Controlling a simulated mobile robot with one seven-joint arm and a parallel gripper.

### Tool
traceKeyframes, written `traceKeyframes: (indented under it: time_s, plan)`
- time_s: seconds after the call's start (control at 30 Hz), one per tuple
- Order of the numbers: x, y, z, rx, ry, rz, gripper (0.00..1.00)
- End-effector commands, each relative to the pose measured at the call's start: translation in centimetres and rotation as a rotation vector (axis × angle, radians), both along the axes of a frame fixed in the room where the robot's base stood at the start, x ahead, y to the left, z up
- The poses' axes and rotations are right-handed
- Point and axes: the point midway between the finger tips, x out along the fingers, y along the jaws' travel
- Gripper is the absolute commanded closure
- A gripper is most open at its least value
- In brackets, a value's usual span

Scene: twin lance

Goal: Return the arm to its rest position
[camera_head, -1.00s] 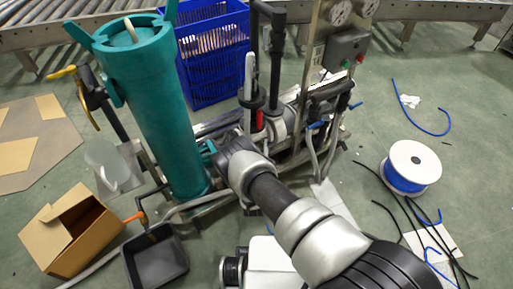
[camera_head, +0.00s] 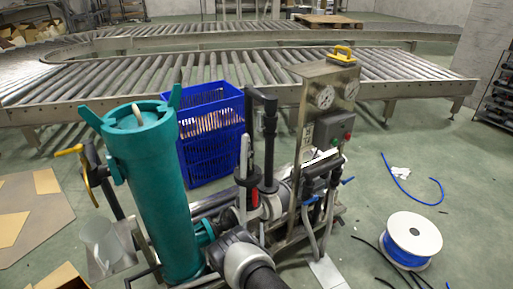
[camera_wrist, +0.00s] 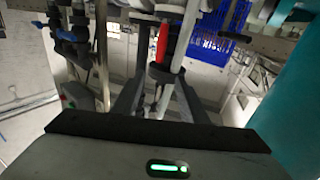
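My arm (camera_head: 262,272) comes up from the bottom of the head view, and its silver and black links stand in front of the pump skid. My gripper (camera_wrist: 160,82) shows in the wrist view as two dark fingers set apart, with nothing seen held between them. Its fingertips are hard to make out against the dark pipework behind. The head view does not show the fingers. The teal filter housing (camera_head: 154,190) stands upright just left of the arm; it also shows at the right edge of the wrist view (camera_wrist: 292,105).
A steel panel with gauges (camera_head: 324,100) rises right of the arm. A blue crate (camera_head: 211,145) stands behind the skid, before a roller conveyor (camera_head: 400,68). A spool (camera_head: 411,236) lies right on the floor. Cardboard (camera_head: 30,212) lies left.

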Motion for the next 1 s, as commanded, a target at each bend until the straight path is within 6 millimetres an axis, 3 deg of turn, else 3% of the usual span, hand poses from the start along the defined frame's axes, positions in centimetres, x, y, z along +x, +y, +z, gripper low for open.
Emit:
traceKeyframes:
  time_s: [0.17,0.27,0.4,0.57,0.77,0.87,1.0]
  plan:
    - [2.6,0.4,2.5,0.029,0.036,-0.019,0.6]
    - [5.8,0.7,6.1,0.069,0.102,-0.039,0.6]
    - [9.8,0.6,12.5,0.133,0.222,-0.057,0.6]
    - [11.8,-0.2,20.5,0.194,0.354,-0.053,0.6]
    - [10.4,-2.1,30.6,0.24,0.508,-0.022,0.6]
    - [8.1,-3.3,35.3,0.252,0.579,0.001,0.6]
    - [3.4,-5.3,41.2,0.247,0.675,0.033,0.6]
